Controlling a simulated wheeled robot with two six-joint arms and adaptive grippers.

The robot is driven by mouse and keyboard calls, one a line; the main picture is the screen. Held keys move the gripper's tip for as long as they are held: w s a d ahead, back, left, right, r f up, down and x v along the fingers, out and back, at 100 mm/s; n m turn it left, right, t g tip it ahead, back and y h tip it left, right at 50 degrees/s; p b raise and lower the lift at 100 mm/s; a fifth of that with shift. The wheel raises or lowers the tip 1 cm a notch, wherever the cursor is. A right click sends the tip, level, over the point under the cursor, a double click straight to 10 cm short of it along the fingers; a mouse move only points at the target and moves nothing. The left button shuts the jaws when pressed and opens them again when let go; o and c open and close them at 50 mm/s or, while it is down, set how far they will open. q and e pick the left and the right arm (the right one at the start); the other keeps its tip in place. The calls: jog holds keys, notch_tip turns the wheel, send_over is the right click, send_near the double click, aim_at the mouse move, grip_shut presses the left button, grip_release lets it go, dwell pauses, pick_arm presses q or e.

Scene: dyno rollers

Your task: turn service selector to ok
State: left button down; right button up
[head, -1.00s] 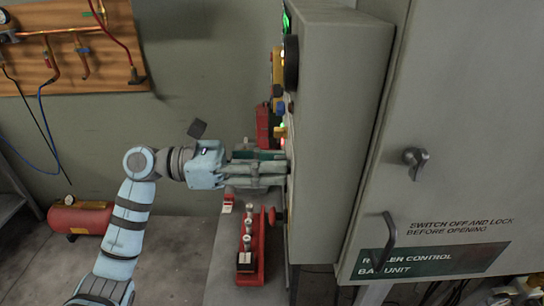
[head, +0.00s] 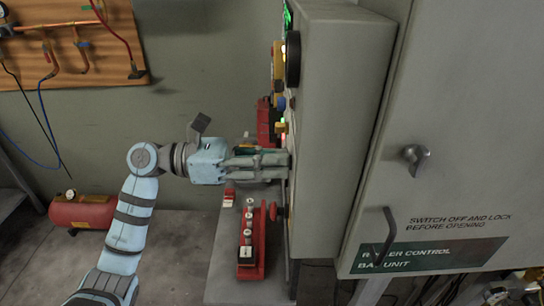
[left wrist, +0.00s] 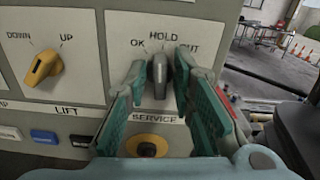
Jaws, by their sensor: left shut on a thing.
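The service selector (left wrist: 158,72) is a dark grey knob on the light panel in the left wrist view, above the SERVICE label. OK is printed at its upper left, HOLD above it and OUT at its upper right. Its visible face stands nearly upright, roughly toward HOLD. My left gripper (left wrist: 157,80) has its teal-padded fingers on both sides of the knob and is shut on it. In the head view my left gripper (head: 286,160) reaches the panel side of the grey control box (head: 340,130), and the selector is hidden there. My right gripper is not in view.
A yellow lift knob (left wrist: 43,68) is left of the selector. A yellow-ringed dark button (left wrist: 147,146) lies below it, between the fingers. In the head view, a red knob (head: 277,211) projects below my gripper, and a red fixture (head: 251,245) stands on the bench below.

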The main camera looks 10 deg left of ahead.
pick_arm(q)
jog(key=shift+w+n+p, duration=0.15)
jog(key=shift+n+p, duration=2)
jog(key=shift+n, duration=1.25)
jog(key=c, duration=1.7)
grip_release()
jog(key=shift+a+f, duration=0.1)
